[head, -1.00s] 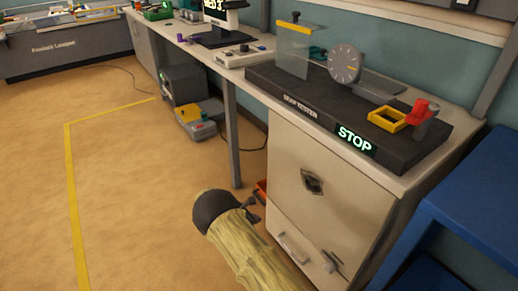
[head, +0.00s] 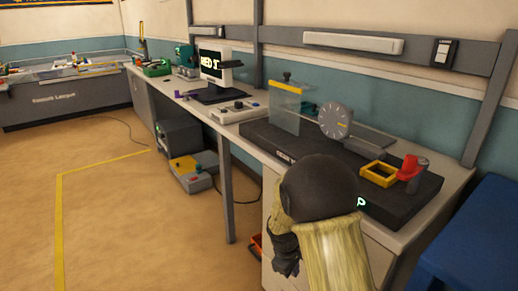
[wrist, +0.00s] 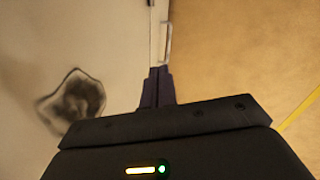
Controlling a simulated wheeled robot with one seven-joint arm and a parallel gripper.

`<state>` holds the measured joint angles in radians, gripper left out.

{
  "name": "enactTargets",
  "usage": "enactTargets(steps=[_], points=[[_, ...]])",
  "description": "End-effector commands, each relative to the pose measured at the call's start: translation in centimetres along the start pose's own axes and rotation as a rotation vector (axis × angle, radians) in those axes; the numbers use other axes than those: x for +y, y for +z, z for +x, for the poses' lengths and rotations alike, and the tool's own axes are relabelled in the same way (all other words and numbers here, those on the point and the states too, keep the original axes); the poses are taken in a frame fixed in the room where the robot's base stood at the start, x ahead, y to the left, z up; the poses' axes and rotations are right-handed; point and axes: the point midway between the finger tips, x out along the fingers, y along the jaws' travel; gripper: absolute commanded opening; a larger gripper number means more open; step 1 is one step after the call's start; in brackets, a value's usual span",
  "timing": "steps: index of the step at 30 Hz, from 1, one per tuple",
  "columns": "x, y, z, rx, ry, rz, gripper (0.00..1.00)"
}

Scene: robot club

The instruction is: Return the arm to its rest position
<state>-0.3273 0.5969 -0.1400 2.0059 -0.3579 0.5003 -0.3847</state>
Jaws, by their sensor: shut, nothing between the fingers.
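My gripper (wrist: 157,80) shows in the wrist view with its two dark fingers together and nothing between them. It points along the pale cabinet front, near a light bar handle (wrist: 167,42), and does not appear to hold anything. In the head view my arm stands in front of the bench, with its dark rounded joint and pale link covering part of the cabinet and tester. My fingertips cannot be made out in the head view.
The bench (head: 405,232) holds a black tester base (head: 345,160) with a dial (head: 335,121), a yellow frame (head: 379,174) and a red-topped part (head: 409,168). A blue table (head: 475,235) stands at right. Open floor (head: 110,215) lies left.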

Motion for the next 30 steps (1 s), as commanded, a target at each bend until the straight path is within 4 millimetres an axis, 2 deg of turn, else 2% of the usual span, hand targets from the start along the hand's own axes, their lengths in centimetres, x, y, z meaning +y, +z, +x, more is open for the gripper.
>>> enactTargets(steps=[1,6,10,15,24,30], points=[[-0.2,1.5,-1.4,0.023,-0.017,0.079,0.00],[-1.7,5.8,-4.8,0.086,-0.070,0.334,0.00],[-3.2,8.9,-7.0,0.128,-0.103,0.522,0.00],[-5.1,12.0,-8.8,0.166,-0.132,0.707,0.00],[-7.9,15.7,-10.7,0.209,-0.160,0.948,0.00],[-6.9,15.8,-14.0,0.206,-0.160,0.934,0.00]])
